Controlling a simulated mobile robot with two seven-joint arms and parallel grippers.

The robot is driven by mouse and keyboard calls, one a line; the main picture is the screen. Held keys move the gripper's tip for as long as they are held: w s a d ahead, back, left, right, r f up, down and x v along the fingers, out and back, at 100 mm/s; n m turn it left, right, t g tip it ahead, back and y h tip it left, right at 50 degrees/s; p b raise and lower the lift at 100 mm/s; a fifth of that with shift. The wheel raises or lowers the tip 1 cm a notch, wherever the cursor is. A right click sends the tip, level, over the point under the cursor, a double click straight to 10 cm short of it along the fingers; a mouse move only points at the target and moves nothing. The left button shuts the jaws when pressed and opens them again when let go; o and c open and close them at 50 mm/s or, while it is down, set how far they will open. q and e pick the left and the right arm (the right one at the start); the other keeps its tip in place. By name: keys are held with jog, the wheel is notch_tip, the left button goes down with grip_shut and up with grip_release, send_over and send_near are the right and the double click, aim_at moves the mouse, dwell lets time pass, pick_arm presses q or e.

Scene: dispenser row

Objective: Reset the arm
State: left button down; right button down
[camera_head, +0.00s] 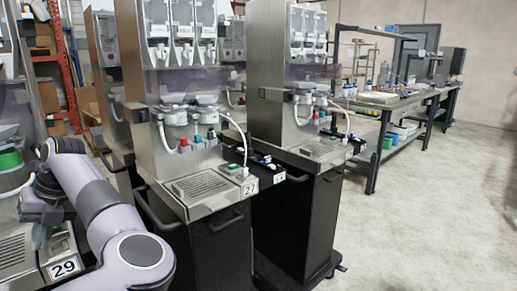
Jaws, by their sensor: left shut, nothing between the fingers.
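My left arm comes in at the lower left, bent, with its light grey links in front of the dispenser marked 29. My left gripper (38,218) is the dark part at the left edge, pointing down over that dispenser (62,268). It is shut and holds nothing; its fingertips are small and hard to make out. My right gripper is not in view.
The dispenser marked 27 (205,190) stands at the middle left, with another dispenser (318,150) to its right on a black cabinet. A workbench (405,100) with items runs along the back right. The pale floor at right is clear.

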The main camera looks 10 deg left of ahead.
pick_arm(q)
jog(key=s+a+r+m+g+y, duration=0.35)
jog(key=s+a+r+y, duration=0.4)
jog(key=y, duration=0.65)
jog(key=w+d+r+m+t+y+p, duration=0.1)
jog(key=w+d+r+m+t+y, duration=0.2)
jog(key=w+m+t+y, duration=0.5)
jog(key=w+d+f+m+t+h, duration=0.3)
jog(key=d+f+m+t+h, duration=0.6)
jog(key=m, duration=0.5)
jog(key=w+d+f+m+t+h, duration=0.2)
jog(key=d+f+m+t+h, duration=0.2)
jog(key=d+m+t+h, duration=0.6)
jog(key=s+d+f+m+g+h, duration=0.35)
jog(key=s+d+f+m, duration=0.2)
jog(key=f, duration=0.35)
jog(key=s+d+f+m+g+h, duration=0.2)
jog(key=s+d+f+m+h, duration=0.35)
jog(key=f, duration=0.45)
jog(key=s+d+f+m+g+h+p, duration=0.1)
jog(key=s+d+f+m+g, duration=0.2)
jog(key=s+f, duration=0.4)
jog(key=s+d+g, duration=0.1)
jog(key=d, duration=0.1)
jog(key=shift+s+d+f+g, duration=0.25)
jog(key=shift+s+d+g, duration=0.05)
jog(key=shift+s, duration=0.05)
jog(key=shift+m, duration=0.25)
